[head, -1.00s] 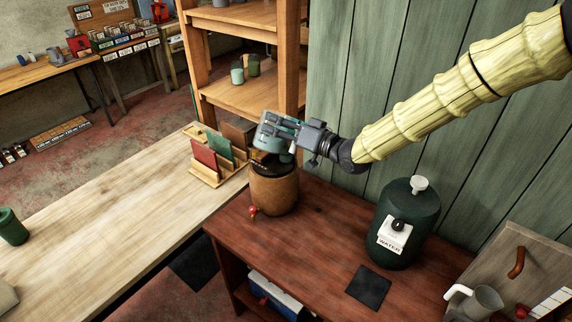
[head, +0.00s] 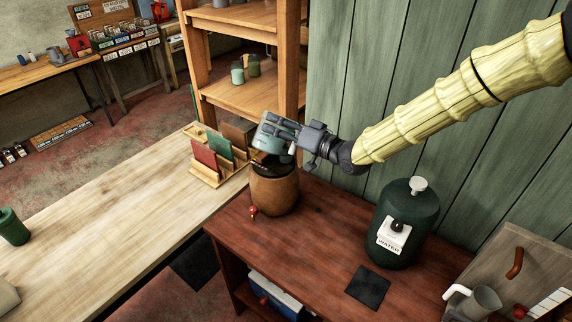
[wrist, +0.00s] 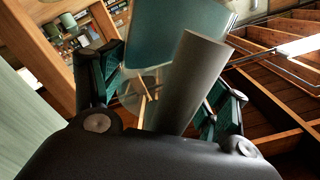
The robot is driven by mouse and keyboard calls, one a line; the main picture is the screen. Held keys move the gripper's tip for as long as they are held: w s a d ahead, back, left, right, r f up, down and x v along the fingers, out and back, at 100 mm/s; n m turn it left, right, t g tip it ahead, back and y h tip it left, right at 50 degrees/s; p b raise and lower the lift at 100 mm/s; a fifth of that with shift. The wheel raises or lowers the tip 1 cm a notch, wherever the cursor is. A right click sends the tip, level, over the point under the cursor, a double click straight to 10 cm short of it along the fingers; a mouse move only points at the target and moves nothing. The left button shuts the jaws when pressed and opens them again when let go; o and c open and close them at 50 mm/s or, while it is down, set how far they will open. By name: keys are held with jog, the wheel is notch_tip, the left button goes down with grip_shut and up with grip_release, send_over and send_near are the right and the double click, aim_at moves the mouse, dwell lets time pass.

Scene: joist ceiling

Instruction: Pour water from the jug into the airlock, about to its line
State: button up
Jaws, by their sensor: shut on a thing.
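My gripper (head: 284,133) is shut on the jug, a dull teal vessel (head: 271,140), above the brown crock (head: 274,190). In the wrist view the jug's grey handle (wrist: 190,82) runs between the two dark green fingers, with the teal body (wrist: 180,35) beyond it. The jug appears tilted over the crock's dark top (head: 265,163). I cannot make out the airlock or its line; the jug and gripper cover much of that top. No stream of water can be made out.
A dark green WATER container (head: 407,225) stands to the right on the red-brown bench (head: 320,245). A grey pitcher (head: 485,300) is at the lower right. A card rack (head: 213,165) stands close left of the crock. A wooden shelf (head: 240,95) rises behind.

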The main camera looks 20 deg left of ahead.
jog(key=shift+w+f+m+p, duration=0.15)
jog(key=shift+m+p, duration=0.35)
jog(key=shift+m, duration=0.6)
dwell(1.5)
jog(key=shift+w+d+f+m, duration=0.1)
jog(key=shift+f+m, duration=0.35)
jog(key=shift+m, duration=0.75)
dwell(1.6)
dwell(0.3)
jog(key=shift+r+n+b, duration=0.1)
jog(key=shift+n+b, duration=0.7)
jog(key=shift+n, duration=0.2)
jog(key=shift+s+r+n+b, duration=0.25)
jog(key=shift+r+n+b, duration=0.2)
jog(key=shift+n, duration=0.35)
jog(key=shift+f, duration=0.1)
